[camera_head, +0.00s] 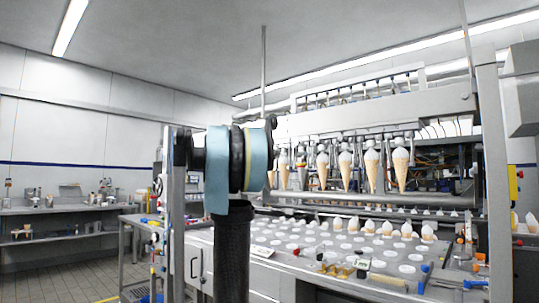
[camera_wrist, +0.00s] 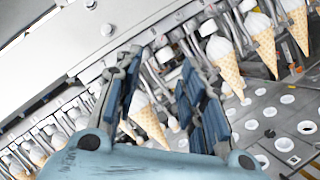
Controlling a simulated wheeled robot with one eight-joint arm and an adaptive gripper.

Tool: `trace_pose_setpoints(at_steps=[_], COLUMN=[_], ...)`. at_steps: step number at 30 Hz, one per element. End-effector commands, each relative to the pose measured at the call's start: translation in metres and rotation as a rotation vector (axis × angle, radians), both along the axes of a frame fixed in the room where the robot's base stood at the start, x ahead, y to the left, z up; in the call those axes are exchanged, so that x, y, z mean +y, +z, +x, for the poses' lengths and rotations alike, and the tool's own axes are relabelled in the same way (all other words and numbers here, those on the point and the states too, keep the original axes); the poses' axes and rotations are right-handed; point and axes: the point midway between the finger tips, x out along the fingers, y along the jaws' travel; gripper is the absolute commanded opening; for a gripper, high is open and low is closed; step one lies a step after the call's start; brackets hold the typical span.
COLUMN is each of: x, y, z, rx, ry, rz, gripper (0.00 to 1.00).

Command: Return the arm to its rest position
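My gripper (camera_wrist: 162,88) shows in the wrist view with its two blue-padded fingers spread apart. It is open. A cone (camera_wrist: 147,116) shows in the gap between the fingers; it looks to be beyond them, in line with the hanging row, and I see no finger touching it. My arm (camera_head: 232,165), black with blue bands, stands upright left of the middle in the head view. The gripper itself is hidden there.
A row of cones with white tops (camera_head: 371,168) hangs from the machine (camera_head: 375,120). Below is a plate with round holes (camera_head: 345,252) and several white-topped cones. Small tools lie on its front edge. A side bench (camera_head: 60,209) stands at left, with open floor before it.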

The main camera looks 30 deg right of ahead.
Motion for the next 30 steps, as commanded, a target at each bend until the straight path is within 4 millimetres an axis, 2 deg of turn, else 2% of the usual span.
trace_pose_setpoints(at_steps=[8, 11, 13, 14, 20, 24, 26, 30], x=[0.0, 0.003, 0.007, 0.009, 0.035, 0.062, 0.075, 0.11], y=[-0.002, -0.018, -0.04, -0.053, -0.161, -0.237, -0.269, -0.342], z=[-0.001, -0.01, -0.023, -0.029, -0.08, -0.114, -0.127, -0.158], rx=[-0.003, -0.028, -0.065, -0.084, -0.24, -0.34, -0.38, -0.466], ry=[0.001, 0.008, 0.018, 0.022, 0.039, 0.032, 0.024, -0.005], rz=[0.006, 0.052, 0.117, 0.153, 0.449, 0.652, 0.736, 0.932], gripper=[0.37, 0.37, 0.37, 0.37, 0.37, 0.37, 0.37, 0.37])
